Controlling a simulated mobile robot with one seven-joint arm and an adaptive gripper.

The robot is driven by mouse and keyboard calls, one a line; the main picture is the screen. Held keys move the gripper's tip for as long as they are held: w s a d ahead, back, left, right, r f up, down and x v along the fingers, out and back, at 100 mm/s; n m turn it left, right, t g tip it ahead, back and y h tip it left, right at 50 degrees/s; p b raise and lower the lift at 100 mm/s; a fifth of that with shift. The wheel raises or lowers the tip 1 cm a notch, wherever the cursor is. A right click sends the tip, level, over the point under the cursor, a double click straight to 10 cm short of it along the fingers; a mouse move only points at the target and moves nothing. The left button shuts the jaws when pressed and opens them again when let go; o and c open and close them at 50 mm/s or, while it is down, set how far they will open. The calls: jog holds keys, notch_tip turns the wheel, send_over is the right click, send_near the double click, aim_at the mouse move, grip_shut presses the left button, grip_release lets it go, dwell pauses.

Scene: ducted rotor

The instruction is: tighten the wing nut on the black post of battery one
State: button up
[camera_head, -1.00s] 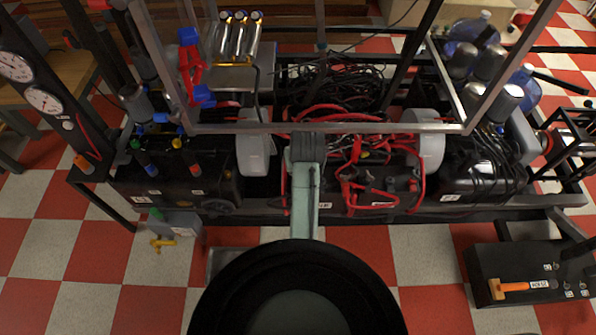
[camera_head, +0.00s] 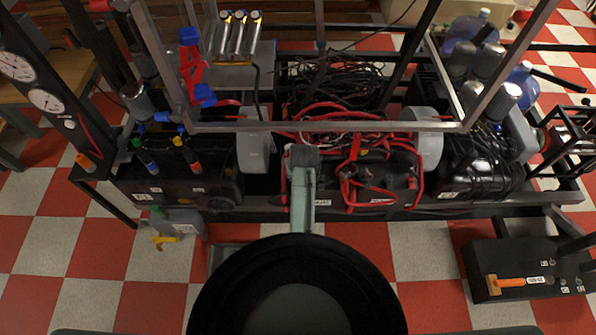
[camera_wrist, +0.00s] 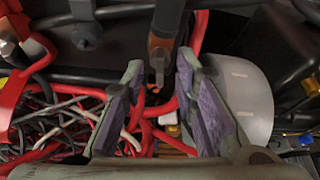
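My gripper (camera_wrist: 165,105) is open in the wrist view, its two pad-lined fingers apart. In the head view my gripper (camera_head: 302,155) points down over the battery row, at the left end of the red cables. Between and behind the fingers are red cables (camera_wrist: 150,130), a small white piece (camera_wrist: 173,130) and a dark cable end with an orange-brown tip (camera_wrist: 160,50). I cannot make out a wing nut or a black post. A black battery box (camera_head: 380,180) lies under the red cables, partly hidden. I cannot tell which battery is number one.
A grey drum (camera_head: 254,153) stands close to the left of my gripper; it also shows in the wrist view (camera_wrist: 245,95). Another grey drum (camera_head: 430,140) stands farther right. A metal frame bar (camera_head: 340,127) crosses behind my gripper. Tangled wires (camera_wrist: 70,120) crowd the left finger.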

jog(key=shift+c, duration=0.6)
grip_shut()
